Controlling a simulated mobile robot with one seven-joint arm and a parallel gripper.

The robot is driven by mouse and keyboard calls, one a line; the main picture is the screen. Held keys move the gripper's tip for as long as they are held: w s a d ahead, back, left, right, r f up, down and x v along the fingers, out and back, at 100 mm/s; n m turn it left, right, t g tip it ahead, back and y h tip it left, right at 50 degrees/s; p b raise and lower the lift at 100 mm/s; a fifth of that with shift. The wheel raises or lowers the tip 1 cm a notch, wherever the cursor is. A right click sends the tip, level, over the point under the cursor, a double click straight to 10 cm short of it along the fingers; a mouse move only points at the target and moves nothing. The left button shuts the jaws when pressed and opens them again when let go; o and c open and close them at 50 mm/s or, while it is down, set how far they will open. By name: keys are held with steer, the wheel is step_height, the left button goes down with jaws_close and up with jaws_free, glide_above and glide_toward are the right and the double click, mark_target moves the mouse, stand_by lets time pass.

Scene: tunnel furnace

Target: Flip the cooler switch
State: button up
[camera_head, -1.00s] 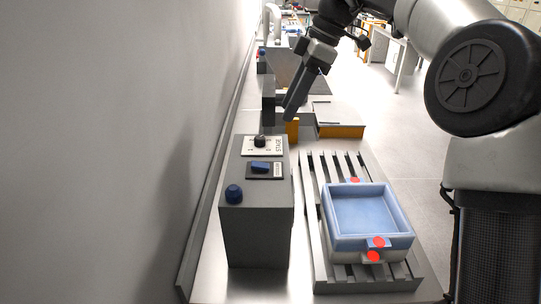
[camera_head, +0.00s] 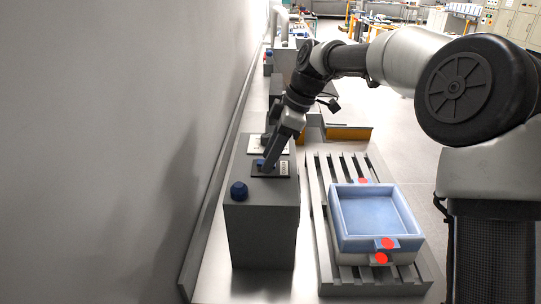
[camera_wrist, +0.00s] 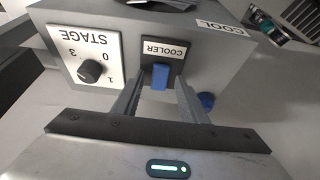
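The cooler switch is a blue rocker on a black plate labelled COOLER on top of a grey control box (camera_head: 262,225). In the wrist view the blue switch (camera_wrist: 161,76) lies between my two gripper fingers. My gripper (camera_wrist: 165,95) is open, with one finger on each side of the switch; whether they touch it I cannot tell. In the head view my gripper (camera_head: 267,165) reaches down to the box top and partly hides the switch (camera_head: 260,162).
A STAGE dial (camera_wrist: 91,71) sits beside the switch plate. A blue round knob (camera_head: 239,191) is on the box's near end. A blue tray (camera_head: 375,215) rests on a slatted rack (camera_head: 325,225) to the right. A wall stands at left.

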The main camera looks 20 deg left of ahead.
jaws_close()
steer(key=shift+a+r+p, duration=0.15)
steer(key=shift+r+p, duration=0.1)
steer(key=shift+p, duration=0.5)
steer(key=h+p, duration=0.2)
steer(key=p, duration=0.1)
steer(key=shift+s+a+r, duration=0.2)
steer(key=shift+a+r, duration=0.05)
steer(key=shift+a, duration=0.1)
steer(key=p, duration=0.1)
steer(key=h+p, duration=0.1)
steer(key=shift+a+f+t+h+p, duration=0.2)
steer(key=shift+t+h+p, duration=0.1)
steer(key=shift+t, duration=0.1)
steer(key=shift+f+h, duration=0.25)
steer(key=shift+h, duration=0.15)
